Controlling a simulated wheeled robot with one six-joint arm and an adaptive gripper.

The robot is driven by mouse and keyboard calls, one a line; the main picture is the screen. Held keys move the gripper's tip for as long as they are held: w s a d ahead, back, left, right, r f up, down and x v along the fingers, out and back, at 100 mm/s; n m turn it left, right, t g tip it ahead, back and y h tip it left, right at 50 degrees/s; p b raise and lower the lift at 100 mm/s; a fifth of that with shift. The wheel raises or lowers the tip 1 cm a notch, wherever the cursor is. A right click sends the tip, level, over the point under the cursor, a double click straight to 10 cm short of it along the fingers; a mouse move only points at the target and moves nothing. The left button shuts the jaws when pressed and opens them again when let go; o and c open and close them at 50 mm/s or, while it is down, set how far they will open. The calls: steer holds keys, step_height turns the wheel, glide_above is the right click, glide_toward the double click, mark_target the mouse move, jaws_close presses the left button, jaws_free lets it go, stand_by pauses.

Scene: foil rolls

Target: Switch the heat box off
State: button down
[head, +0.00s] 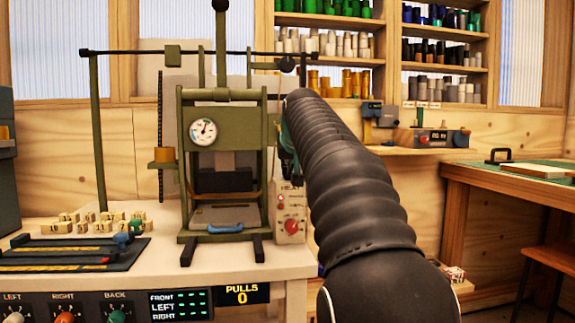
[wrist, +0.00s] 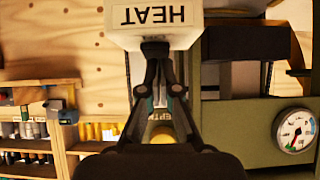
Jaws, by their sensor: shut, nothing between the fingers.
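The heat box (head: 291,214) is a pale box on the right side of the green press in the head view, with a red knob (head: 291,226) low on its front. My arm covers part of its upper right. In the wrist view, which is upside down, the white heat box (wrist: 155,36) shows at the top with the label HEAT. My gripper (wrist: 155,50) is shut and empty, its fingertips together at the box's edge by the label. I cannot tell if they touch it. A switch is not clearly visible there. In the head view the gripper is mostly hidden behind my arm.
The green press (head: 222,160) with a round gauge (head: 203,132) stands on the white bench (head: 285,262). Stamp blocks (head: 95,222) and a dark rack lie at left. A blue handle (head: 226,229) sits at the press's base. Shelves of foil rolls are behind.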

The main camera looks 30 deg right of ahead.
steer(key=shift+w+f, duration=0.1)
steer(key=shift+f, duration=0.1)
stand_by(0.3)
steer(key=shift+w+r+p, duration=0.1)
steer(key=shift+w+p, duration=0.05)
steer(key=shift+p, duration=0.2)
steer(key=shift+w+d+r+p, duration=0.15)
steer(key=shift+w+d+p, duration=0.1)
steer(key=shift+w+p, duration=0.4)
